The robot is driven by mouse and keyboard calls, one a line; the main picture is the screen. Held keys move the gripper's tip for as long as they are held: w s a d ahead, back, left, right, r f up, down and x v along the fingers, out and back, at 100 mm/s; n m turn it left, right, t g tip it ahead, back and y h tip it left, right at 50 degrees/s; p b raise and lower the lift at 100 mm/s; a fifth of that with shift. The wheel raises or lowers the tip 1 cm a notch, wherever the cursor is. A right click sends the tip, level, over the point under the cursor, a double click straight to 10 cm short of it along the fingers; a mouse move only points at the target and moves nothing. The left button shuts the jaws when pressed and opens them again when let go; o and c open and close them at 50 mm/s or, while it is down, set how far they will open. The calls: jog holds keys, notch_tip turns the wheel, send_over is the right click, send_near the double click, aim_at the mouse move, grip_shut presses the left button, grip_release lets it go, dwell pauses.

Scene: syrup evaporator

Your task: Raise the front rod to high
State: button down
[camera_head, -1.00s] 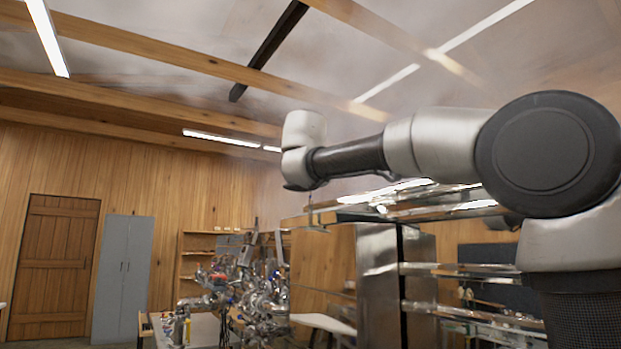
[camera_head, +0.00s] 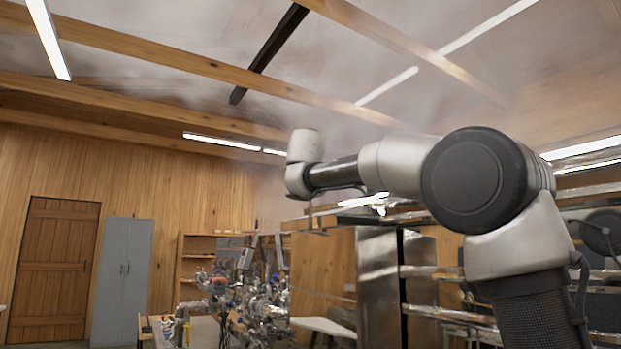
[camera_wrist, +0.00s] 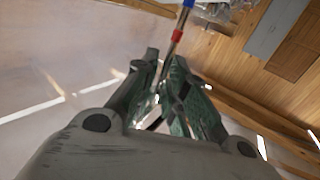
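A thin metal rod with a red band and a blue band (camera_wrist: 178,35) runs in from the top of the wrist view. It reaches down toward the space between my gripper's fingers. My gripper (camera_wrist: 164,58) shows its two green-grey fingers close together, one on each side of the rod's lower end. I cannot tell whether the finger pads touch the rod. In the head view the end of my arm (camera_head: 303,147) is raised in front of the back wall, and the fingers and the banded rod cannot be made out there.
A cluster of metal pipes and valves (camera_head: 245,300) stands on a bench below and left of my arm. Metal-clad equipment (camera_head: 377,285) stands to its right. A grey cabinet (camera_head: 124,280) and a wooden door (camera_head: 55,270) are at the far left. The space below the ceiling beams is open.

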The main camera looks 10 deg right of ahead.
jog(key=shift+s+r, duration=0.1)
jog(key=shift+r, duration=1.5)
jog(key=c, duration=1.7)
grip_release()
jog(key=shift+o, duration=0.2)
jog(key=shift+f, duration=0.1)
jog(key=v, duration=1.2)
